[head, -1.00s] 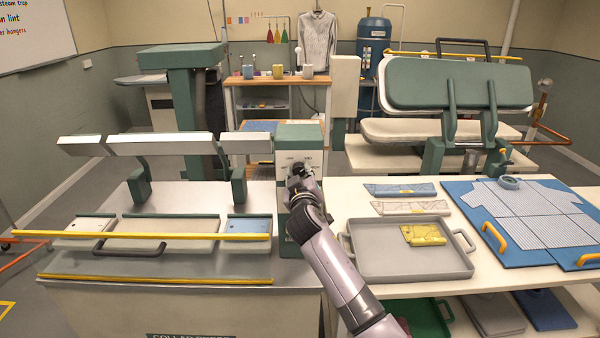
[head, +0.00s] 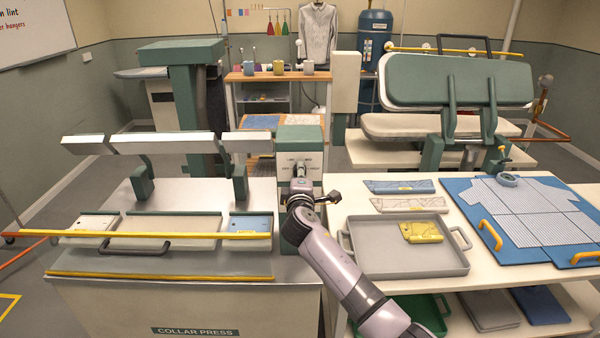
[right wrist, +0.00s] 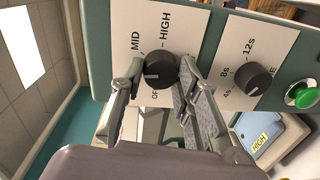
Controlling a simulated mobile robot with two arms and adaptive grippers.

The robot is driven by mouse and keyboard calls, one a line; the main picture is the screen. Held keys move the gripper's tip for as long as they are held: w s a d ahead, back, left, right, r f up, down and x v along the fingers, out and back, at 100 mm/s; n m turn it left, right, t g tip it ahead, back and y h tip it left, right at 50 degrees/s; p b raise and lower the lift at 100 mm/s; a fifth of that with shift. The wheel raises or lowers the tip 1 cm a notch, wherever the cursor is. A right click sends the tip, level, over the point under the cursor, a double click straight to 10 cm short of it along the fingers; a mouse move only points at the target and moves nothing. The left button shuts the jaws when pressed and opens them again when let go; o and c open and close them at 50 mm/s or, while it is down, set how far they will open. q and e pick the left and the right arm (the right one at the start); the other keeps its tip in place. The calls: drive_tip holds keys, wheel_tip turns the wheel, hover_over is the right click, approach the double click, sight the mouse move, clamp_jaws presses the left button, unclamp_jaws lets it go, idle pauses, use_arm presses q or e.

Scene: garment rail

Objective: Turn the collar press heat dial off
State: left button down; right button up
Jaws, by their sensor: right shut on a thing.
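The collar press (head: 150,290) stands at the left, with a green control column (head: 299,133) at its right end. The column's white panel carries the black heat dial (right wrist: 160,71), marked OFF, MID and HIGH in the right wrist view. The dial's pale mark points roughly left in that picture, on the side between MID and a label hidden by a finger. My right gripper (right wrist: 163,80) has its fingertips on either side of the dial, shut on it. In the head view my right gripper (head: 301,190) largely covers the dial. My left gripper is not in view.
A second dial (right wrist: 254,79), marked in seconds, and a green button (right wrist: 301,94) sit beside the heat dial. A grey tray (head: 400,271) with a yellow piece stands on the table at right.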

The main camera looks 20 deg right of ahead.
drive_tip(key=n, duration=0.5)
drive_tip(key=n+h+p, duration=0.1)
drive_tip(key=n, duration=0.4)
drive_tip(key=n+p, duration=0.1)
drive_tip(key=n, duration=0.5)
drive_tip(key=shift+f, duration=0.25)
idle(0.5)
drive_tip(key=o, duration=1.2)
drive_tip(key=shift+c, duration=0.2)
drive_tip(key=shift+s+a, duration=0.1)
drive_tip(key=v, duration=1.1)
drive_tip(key=shift+s+a, duration=0.15)
drive_tip(key=shift+s, duration=0.2)
